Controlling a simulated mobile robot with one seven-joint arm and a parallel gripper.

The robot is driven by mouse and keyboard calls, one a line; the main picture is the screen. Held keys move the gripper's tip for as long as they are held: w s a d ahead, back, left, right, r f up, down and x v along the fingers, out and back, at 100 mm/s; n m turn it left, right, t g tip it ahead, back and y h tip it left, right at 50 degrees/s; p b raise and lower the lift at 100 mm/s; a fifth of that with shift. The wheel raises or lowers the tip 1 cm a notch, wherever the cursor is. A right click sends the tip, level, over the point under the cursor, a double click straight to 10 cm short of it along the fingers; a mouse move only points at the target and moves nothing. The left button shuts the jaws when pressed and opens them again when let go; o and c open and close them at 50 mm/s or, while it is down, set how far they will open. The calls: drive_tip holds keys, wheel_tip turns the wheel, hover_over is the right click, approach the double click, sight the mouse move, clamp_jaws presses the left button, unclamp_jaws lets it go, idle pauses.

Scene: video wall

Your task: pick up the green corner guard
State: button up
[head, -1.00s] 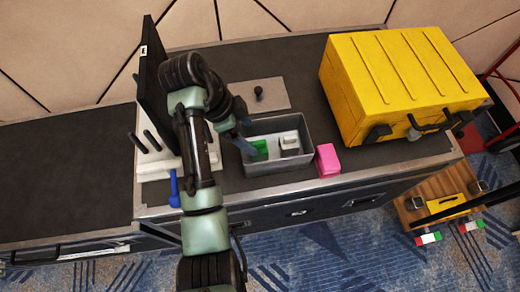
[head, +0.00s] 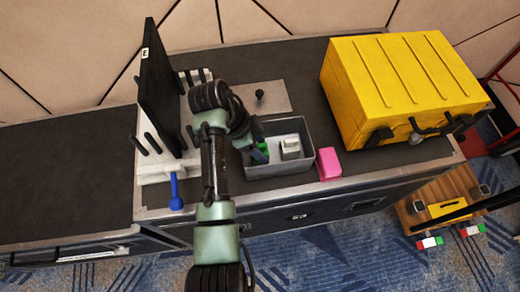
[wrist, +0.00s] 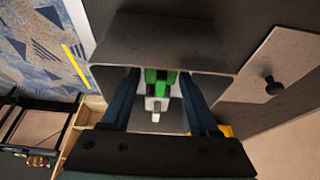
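The green corner guard (head: 263,147) lies in the left part of a grey bin (head: 308,135) on the dark counter. My arm partly hides it in the head view. In the wrist view the green corner guard (wrist: 160,78) shows between my two fingers, toward the tips. My gripper (wrist: 159,74) is open, its dark blue fingers spread on either side of the guard. In the head view my gripper (head: 259,154) is at the left side of the bin. I cannot tell whether the fingers touch the guard.
A whitish block (head: 290,149) sits in the bin, right of the guard. A pink block (head: 329,164) stands just right of the bin. A big yellow case (head: 395,85) is further right. A dark upright panel (head: 165,95) and a blue tool (head: 175,190) are at the left.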

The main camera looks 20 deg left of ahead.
clamp_jaws()
drive_tip(key=shift+r, duration=0.15)
